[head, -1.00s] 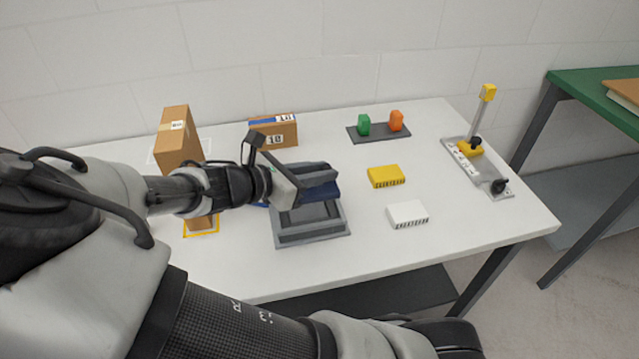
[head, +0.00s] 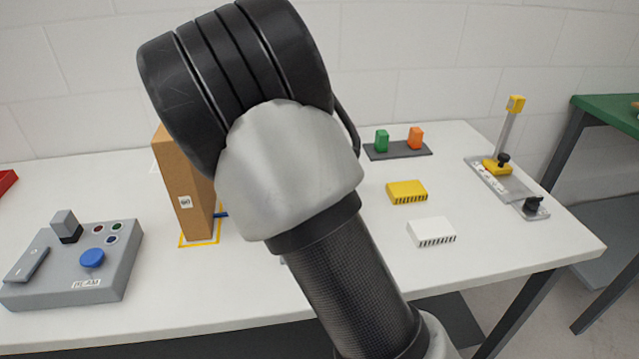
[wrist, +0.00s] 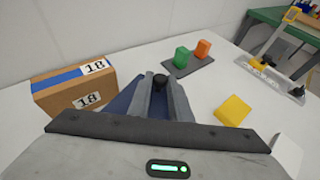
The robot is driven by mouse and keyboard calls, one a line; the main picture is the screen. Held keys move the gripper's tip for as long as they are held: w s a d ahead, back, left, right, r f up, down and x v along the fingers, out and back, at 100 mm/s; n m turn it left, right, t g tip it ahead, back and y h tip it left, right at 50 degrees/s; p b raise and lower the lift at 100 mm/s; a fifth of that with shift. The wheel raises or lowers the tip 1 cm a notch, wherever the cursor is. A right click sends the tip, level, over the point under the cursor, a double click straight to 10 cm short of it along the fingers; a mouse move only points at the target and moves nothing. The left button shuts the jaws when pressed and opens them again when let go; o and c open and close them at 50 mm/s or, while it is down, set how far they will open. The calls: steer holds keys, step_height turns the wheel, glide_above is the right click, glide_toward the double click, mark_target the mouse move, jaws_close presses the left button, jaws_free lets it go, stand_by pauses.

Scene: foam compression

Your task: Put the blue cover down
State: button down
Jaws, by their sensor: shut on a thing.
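In the wrist view the blue cover (wrist: 122,101) shows as dark blue slanting surfaces beneath and beside my gripper's fingers. My gripper (wrist: 161,88) is shut on the cover, with a black knob-like part between the two grey fingers. The lower part of the cover is hidden by my gripper's body. I cannot tell whether the cover touches anything below.
A box marked 18 (wrist: 75,88) stands left of my gripper in the wrist view. A tall brown box (head: 186,200), a grey button panel (head: 75,265), a yellow block (head: 408,192), a white block (head: 432,231) and a clamp (head: 507,185) stand on the white table (head: 500,260).

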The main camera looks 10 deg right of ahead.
step_height(320, 180, down, 8)
steer(key=b, duration=0.2)
steer(key=shift+b, duration=0.3)
steer(key=shift+f, duration=0.1)
steer(key=c, duration=1.6)
jaws_free()
